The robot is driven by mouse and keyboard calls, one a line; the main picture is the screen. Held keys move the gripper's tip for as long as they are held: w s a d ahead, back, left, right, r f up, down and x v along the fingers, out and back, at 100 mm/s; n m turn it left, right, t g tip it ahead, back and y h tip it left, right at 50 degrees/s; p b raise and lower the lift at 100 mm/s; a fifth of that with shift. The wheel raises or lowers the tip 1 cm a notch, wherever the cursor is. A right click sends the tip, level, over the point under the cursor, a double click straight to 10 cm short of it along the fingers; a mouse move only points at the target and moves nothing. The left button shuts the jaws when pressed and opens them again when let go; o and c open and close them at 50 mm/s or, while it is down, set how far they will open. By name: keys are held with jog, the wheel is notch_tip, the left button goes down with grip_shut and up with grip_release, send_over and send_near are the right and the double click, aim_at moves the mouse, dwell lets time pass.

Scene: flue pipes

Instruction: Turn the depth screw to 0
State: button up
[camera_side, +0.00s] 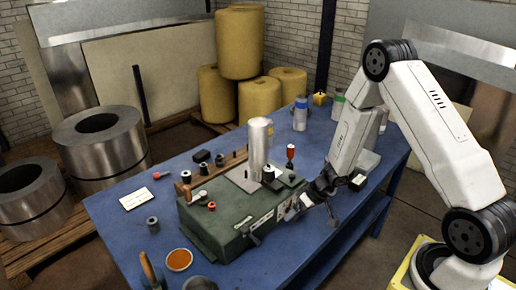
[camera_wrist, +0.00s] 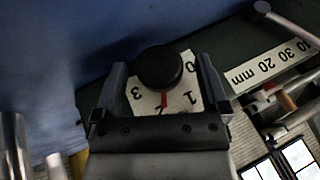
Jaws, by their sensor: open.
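The depth screw has a round black knob (camera_wrist: 159,67) in front of a white dial plate (camera_wrist: 183,88) in the wrist view. The numbers 0, 1, 2 and 3 show on the plate, partly covered by the knob and my gripper. A red mark lies below the knob, by what looks like the 2. My gripper (camera_wrist: 161,78) is open, with one finger on each side of the knob; I cannot tell whether either finger touches it. In the side view my gripper (camera_side: 300,205) is at the right front end of the green machine (camera_side: 215,228), hiding the knob.
A scale plate marked 10, 30, 20 mm (camera_wrist: 268,66) and a metal bar are right of the knob. The machine stands on a blue table (camera_side: 130,240). An orange dish (camera_side: 179,260) lies at the front.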

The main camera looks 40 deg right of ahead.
jog(key=c, duration=1.2)
jog(key=shift+c, duration=0.3)
jog(key=shift+w+a+r+n+h, duration=0.1)
jog(key=shift+n+h, duration=0.2)
jog(key=shift+h, duration=1.1)
jog(key=o, duration=1.3)
jog(key=shift+c, duration=0.2)
jog(key=shift+r, duration=0.1)
jog(key=a+v, duration=0.1)
jog(key=v, duration=0.6)
jog(key=shift+d+r, duration=0.25)
jog(key=shift+d, duration=0.25)
